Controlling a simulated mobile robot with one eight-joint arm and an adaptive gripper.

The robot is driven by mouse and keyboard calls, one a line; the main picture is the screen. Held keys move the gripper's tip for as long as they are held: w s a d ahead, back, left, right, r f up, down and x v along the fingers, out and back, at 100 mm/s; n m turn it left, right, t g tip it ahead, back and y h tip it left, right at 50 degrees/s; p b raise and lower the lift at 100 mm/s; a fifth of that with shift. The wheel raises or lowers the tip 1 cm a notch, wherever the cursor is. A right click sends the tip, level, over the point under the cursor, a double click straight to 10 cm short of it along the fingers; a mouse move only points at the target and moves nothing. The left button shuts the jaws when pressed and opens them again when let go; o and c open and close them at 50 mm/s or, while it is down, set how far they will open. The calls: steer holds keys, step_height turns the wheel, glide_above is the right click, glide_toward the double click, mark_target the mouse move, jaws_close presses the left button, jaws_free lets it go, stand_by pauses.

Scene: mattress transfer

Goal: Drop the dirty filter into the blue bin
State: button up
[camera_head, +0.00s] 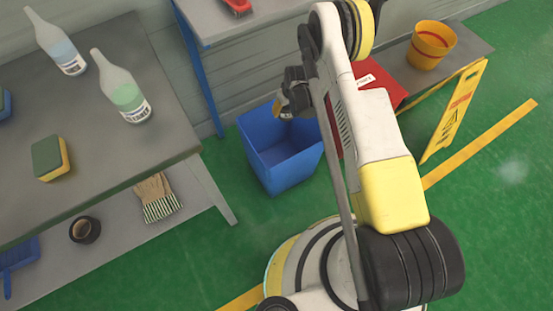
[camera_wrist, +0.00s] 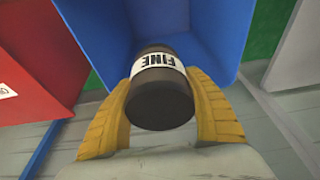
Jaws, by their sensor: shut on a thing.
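The dirty filter is a dark brown cylinder (camera_wrist: 162,95) with a white label reading "FINE" in the wrist view. My gripper (camera_wrist: 162,108) is shut on it, with a yellow finger on each side. The blue bin (camera_wrist: 222,38) fills the top middle of the wrist view, behind the filter. In the head view the blue bin (camera_head: 270,165) stands open on the green floor, and its visible inside looks empty. My gripper (camera_head: 284,110) is over the bin's back rim there. The filter is hardly discernible in the head view.
A grey table (camera_head: 105,160) with bottles and a sponge stands left of the bin. A second table (camera_head: 250,25) is behind it. A red container (camera_head: 380,85) is to the right, near a yellow floor sign (camera_head: 455,110) and a yellow bucket (camera_head: 430,47).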

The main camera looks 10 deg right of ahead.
step_height(320, 180, down, 6)
steer(key=shift+r+b, duration=0.25)
steer(key=shift+b, duration=0.8)
steer(key=o, duration=1.4)
steer(key=v, duration=1.2)
steer(key=shift+s+f, duration=0.1)
